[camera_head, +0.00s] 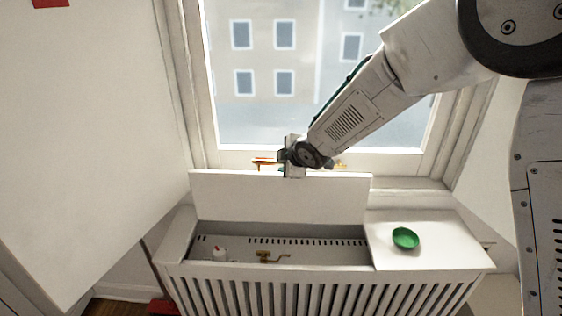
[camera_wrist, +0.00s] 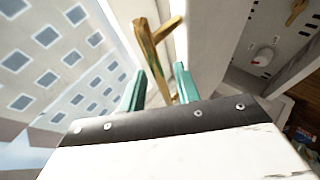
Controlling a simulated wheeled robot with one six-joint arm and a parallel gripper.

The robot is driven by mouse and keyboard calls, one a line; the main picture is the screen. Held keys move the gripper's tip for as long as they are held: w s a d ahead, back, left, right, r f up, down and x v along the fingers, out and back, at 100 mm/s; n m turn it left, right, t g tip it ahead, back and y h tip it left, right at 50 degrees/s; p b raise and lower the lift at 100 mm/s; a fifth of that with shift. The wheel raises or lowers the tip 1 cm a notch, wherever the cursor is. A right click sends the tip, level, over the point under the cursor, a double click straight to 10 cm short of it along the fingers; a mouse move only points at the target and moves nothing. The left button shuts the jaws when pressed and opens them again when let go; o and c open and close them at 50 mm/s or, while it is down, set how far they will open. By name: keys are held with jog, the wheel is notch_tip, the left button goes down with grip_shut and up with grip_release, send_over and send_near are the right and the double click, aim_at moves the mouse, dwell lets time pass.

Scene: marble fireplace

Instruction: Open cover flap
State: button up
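The white cover flap (camera_head: 280,198) stands raised, roughly upright, at the back of the radiator cover's opening in the head view. In the wrist view its pale panel (camera_wrist: 208,40) runs to the right of my fingers. My gripper (camera_head: 288,168) is at the flap's top edge in the head view, in front of the window. In the wrist view my gripper (camera_wrist: 161,72) shows two teal fingers apart, with no flap between them. I cannot tell whether a finger touches the flap.
The radiator cover (camera_head: 325,292) has an open compartment with a white knob (camera_head: 219,253) and brass valve (camera_head: 268,257). A green dish (camera_head: 405,238) lies on its right top. A brass window handle (camera_wrist: 152,50) appears just beyond my fingers. The window (camera_head: 300,80) stands behind.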

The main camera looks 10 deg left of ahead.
jog(key=v, duration=0.6)
jog(key=shift+s+r, duration=0.2)
jog(key=shift+r, duration=0.1)
jog(key=s+d+f+m+g+h, duration=0.1)
jog(key=s+d+m+g+h, duration=0.15)
jog(key=s+d+m, duration=0.5)
jog(key=s+d+m+g+h, duration=0.2)
jog(key=s+d+m+h, duration=0.15)
jog(key=d, duration=0.65)
jog(key=s+d+r+m+g, duration=0.1)
jog(key=s+d+r+m, duration=0.2)
jog(key=s, duration=0.6)
jog(key=s+d+r+m, duration=0.2)
jog(key=s+d, duration=0.4)
jog(key=s, duration=0.3)
jog(key=s+d+r+m+g, duration=0.1)
jog(key=s+d+r+m, duration=0.2)
jog(key=s, duration=0.6)
jog(key=shift+d+r+m+g, duration=0.35)
jog(key=shift+d+m, duration=0.65)
jog(key=shift+d, duration=0.3)
jog(key=shift+s, duration=0.15)
